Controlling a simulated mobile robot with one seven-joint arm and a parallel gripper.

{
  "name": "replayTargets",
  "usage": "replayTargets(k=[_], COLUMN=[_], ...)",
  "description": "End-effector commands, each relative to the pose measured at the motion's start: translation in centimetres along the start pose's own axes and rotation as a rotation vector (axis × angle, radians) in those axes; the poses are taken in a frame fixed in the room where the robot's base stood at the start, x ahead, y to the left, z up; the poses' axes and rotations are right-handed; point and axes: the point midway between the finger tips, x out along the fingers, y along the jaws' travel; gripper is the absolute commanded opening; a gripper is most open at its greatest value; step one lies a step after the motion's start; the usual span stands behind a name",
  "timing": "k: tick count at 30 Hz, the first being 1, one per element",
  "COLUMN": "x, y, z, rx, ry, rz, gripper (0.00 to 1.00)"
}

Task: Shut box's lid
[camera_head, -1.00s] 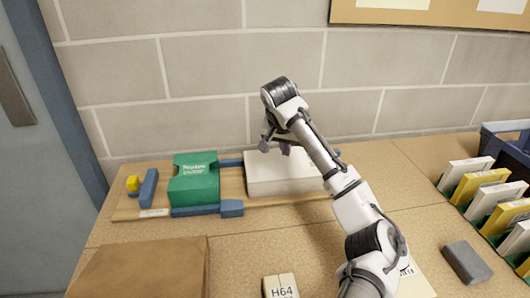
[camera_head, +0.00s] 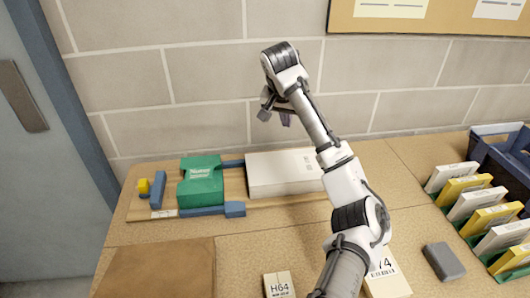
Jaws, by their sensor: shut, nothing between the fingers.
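A flat white box (camera_head: 284,172) lies on the wooden board at the back of the table, against the wall. Its top looks flat and level, with no raised lid visible; a fine lid gap is too small to tell. My gripper (camera_head: 275,116) is above and behind the box's top, in front of the wall, apart from the box. It is shut and empty. My forearm passes in front of the box's right end and hides part of it.
On the wooden board (camera_head: 160,214) sit a green block (camera_head: 201,187), blue pieces (camera_head: 235,209) and a yellow piece (camera_head: 143,186).

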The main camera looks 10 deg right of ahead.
Motion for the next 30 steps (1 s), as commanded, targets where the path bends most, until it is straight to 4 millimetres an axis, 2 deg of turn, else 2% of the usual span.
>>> replayTargets(k=[1, 16, 23, 30], x=[-1.1, -6.3, -8.1, -8.2], y=[0.0, 0.0, 0.0, 0.0], z=[-0.4, -2.7, -3.4, -3.5], rx=[0.000, 0.000, 0.000, 0.001], ry=[-0.001, 0.000, 0.002, 0.000], rz=[-0.001, 0.000, 0.000, 0.000], gripper=[0.00, 0.00, 0.00, 0.00])
